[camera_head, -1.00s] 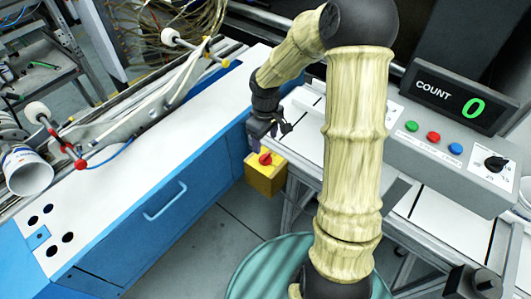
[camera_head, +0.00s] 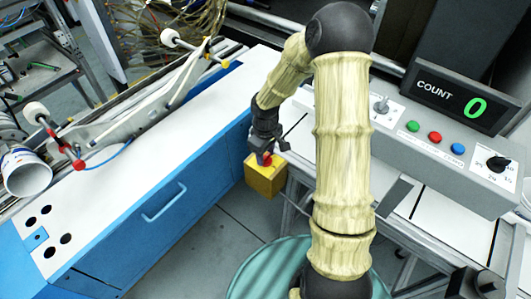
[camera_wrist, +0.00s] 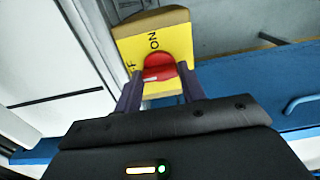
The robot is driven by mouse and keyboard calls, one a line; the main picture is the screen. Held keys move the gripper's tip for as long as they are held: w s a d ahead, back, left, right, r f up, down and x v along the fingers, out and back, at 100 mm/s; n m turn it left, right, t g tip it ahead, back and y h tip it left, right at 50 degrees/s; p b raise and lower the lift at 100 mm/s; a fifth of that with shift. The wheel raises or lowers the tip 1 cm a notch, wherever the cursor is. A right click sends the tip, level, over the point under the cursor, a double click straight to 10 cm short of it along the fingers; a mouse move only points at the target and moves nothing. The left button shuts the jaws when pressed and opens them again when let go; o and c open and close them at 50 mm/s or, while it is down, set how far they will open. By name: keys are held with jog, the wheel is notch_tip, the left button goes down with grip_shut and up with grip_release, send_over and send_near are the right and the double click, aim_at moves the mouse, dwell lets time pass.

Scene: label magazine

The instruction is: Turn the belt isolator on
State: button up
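The belt isolator is a yellow box (camera_head: 264,183) with a red rotary knob (camera_wrist: 158,66) on its face. In the wrist view its yellow face (camera_wrist: 178,36) carries "ON" above the knob and a partly hidden "OFF" at the left. A pale mark shows at the knob's lower left edge. My gripper (camera_head: 265,153) is at the knob, in front of the box. In the wrist view my gripper (camera_wrist: 160,88) has its two fingers apart, one on each side of the knob's lower part. I cannot tell whether they touch it.
A blue cabinet with a white top (camera_head: 160,140) stands left of the box. A grey control panel (camera_head: 430,150) with buttons and a "COUNT 0" display (camera_head: 465,95) is at the right. A metal frame (camera_head: 292,205) stands close to the box's right side.

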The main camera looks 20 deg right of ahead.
aim_at(265, 156)
jog(key=shift+m, duration=0.3)
jog(key=m, duration=0.8)
jog(key=shift+r, duration=0.1)
jog(key=m+p, duration=0.1)
jog(key=m, duration=0.4)
jog(key=shift+m+p, duration=0.8)
jog(key=shift+m, duration=1.4)
jog(key=shift+w, duration=0.1)
jog(key=o, duration=1)
notch_tip(265, 156, up, 17)
jog(key=shift+r, duration=0.15)
